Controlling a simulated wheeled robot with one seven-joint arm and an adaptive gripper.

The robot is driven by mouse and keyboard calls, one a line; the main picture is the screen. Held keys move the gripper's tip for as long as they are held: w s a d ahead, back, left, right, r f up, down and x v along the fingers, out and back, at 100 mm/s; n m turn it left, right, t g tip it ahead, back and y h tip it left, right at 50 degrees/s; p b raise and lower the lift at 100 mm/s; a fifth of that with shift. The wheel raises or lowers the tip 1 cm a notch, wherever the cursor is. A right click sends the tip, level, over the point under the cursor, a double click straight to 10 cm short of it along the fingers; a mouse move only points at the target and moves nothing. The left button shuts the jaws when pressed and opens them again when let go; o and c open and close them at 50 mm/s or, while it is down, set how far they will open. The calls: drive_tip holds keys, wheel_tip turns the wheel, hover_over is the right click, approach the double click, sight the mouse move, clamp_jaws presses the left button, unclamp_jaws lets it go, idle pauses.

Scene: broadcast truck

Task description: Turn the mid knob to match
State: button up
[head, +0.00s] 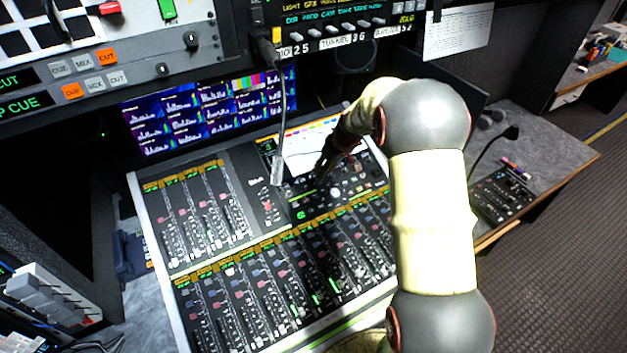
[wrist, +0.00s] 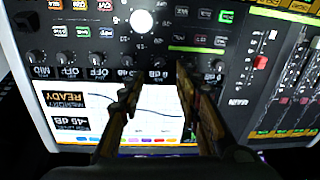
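My gripper (wrist: 155,84) shows in the wrist view with its two fingers apart and nothing seen between them. It is over the lit screen of the mixing console, close to a row of small dark knobs. A knob at the left end of that row (wrist: 33,57) has an upside-down label that seems to read MID. Another knob (wrist: 155,62) sits near the gap between the fingertips, above a dB label. In the head view my gripper (head: 336,165) is dark and points down at the console's upper right part. Whether any fingertip touches a knob cannot be told.
The console (head: 160,255) carries several faders, and a white round knob (wrist: 141,21) shows on its panel. A thin gooseneck microphone (head: 277,165) hangs left of my gripper. Monitors (head: 205,112) stand behind. A side desk (head: 545,150) with a small keypad (head: 500,195) is at right.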

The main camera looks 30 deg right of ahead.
drive_tip(key=b+x, duration=0.1)
drive_tip(key=x, duration=0.6)
drive_tip(key=shift+w+f, duration=0.2)
drive_tip(key=shift+f, duration=0.15)
drive_tip(key=shift+c, duration=1)
clamp_jaws()
